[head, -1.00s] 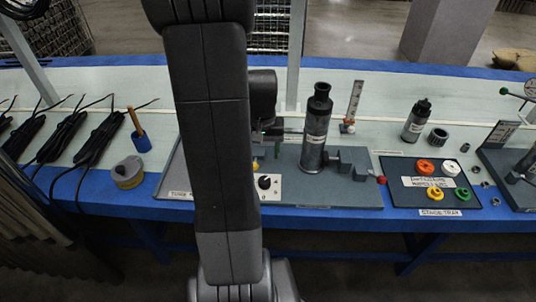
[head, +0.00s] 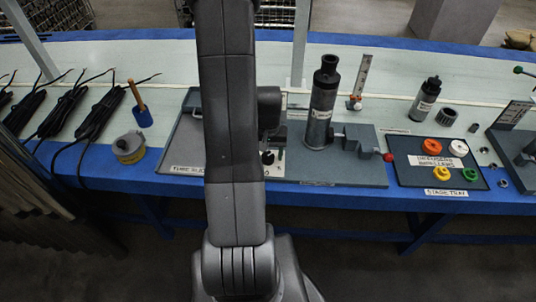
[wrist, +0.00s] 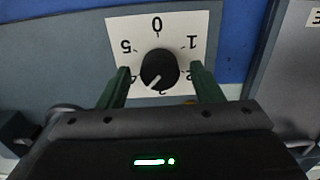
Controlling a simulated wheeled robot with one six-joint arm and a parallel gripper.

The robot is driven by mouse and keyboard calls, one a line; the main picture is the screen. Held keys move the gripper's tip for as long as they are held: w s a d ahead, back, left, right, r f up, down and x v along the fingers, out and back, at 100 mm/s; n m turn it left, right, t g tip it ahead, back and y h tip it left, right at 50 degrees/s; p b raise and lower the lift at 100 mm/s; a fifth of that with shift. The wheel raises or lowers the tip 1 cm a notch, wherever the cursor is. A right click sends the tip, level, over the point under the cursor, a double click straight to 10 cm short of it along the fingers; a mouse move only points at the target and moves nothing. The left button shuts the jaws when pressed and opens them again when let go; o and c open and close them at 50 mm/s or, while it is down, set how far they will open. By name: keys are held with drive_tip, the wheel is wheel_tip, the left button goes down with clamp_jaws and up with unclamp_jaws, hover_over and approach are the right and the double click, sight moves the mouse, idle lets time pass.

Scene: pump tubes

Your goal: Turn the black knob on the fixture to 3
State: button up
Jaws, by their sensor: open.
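The black knob (wrist: 160,70) sits on a white dial plate (wrist: 185,30) with numbers around it, seen upside down in the wrist view. Its white pointer line points to the lower left, toward the side of the 4. My gripper (wrist: 160,82) is open, with one green finger on each side of the knob and small gaps visible. In the head view, the knob (head: 268,157) shows just right of my arm, which hides part of the dial plate and my fingers.
The fixture's grey base (head: 340,175) holds a dark cylinder (head: 320,115) and a clamp with a red ball end (head: 388,158) to the right. A stage tray (head: 410,172) with coloured rings lies further right. A tape roll (head: 128,150) and black cables lie left.

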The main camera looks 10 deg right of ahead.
drive_tip(key=shift+f, duration=0.25)
drive_tip(key=c, duration=1)
drive_tip(key=n+b, duration=0.1)
drive_tip(key=n, duration=0.3)
drive_tip(key=shift+n, duration=0.3)
drive_tip(key=shift+n+b, duration=0.4)
drive_tip(key=shift+n, duration=1.5)
